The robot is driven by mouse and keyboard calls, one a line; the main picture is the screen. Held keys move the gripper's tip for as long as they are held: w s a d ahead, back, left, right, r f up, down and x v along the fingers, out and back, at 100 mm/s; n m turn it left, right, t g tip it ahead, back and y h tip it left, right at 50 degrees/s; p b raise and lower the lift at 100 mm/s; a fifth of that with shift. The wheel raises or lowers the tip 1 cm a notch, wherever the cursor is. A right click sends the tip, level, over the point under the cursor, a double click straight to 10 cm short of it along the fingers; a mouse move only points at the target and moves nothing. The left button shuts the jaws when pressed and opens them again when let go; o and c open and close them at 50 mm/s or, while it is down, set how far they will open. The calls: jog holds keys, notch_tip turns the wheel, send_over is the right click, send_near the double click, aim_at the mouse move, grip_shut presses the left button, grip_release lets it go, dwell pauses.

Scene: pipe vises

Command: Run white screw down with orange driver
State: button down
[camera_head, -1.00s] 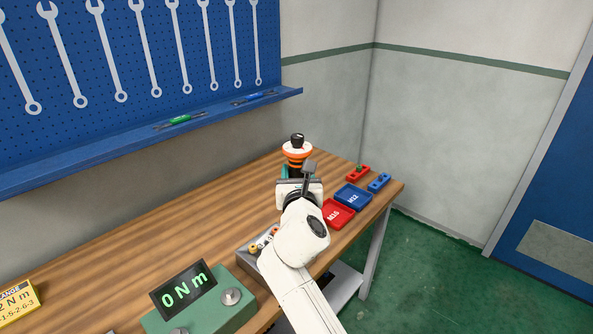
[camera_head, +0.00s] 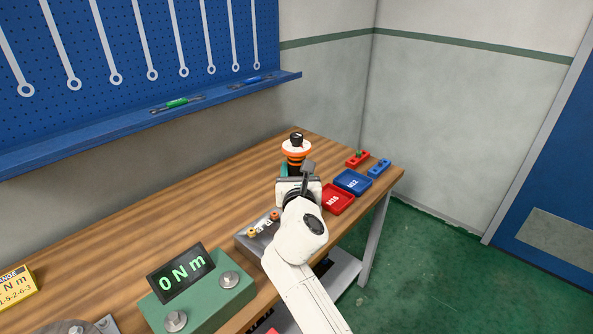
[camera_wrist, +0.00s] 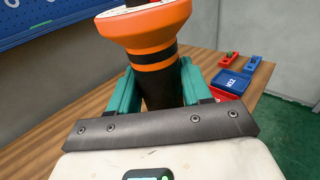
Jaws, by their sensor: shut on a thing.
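The orange driver (camera_wrist: 152,30) has an orange collar, a white top disc and a black body with an orange band. My gripper (camera_wrist: 152,85) is shut on its black body, with one teal finger on each side. In the head view the driver (camera_head: 296,150) stands roughly upright above the workbench, and my gripper (camera_head: 290,172) is behind my own wrist there. The white screw is not visible in either view, and the driver's lower end is hidden by my gripper and wrist.
A red M16 tray (camera_head: 338,199) and a blue M12 tray (camera_head: 352,181) lie right of my wrist. Small red (camera_head: 358,158) and blue (camera_head: 379,167) blocks sit behind them. A green meter (camera_head: 205,300) reading 0 N m stands front left. The wooden bench (camera_head: 150,215) is clear at middle left.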

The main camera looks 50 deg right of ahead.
aim_at(297, 162)
jog(key=shift+f+b, duration=0.35)
jog(key=shift+f, duration=0.35)
dwell(1.4)
jog(key=shift+f+p, duration=0.25)
jog(key=shift+p, duration=0.2)
dwell(1.3)
jog(key=shift+r, duration=0.15)
jog(key=shift+r+p, duration=2.6)
jog(key=shift+p, duration=0.2)
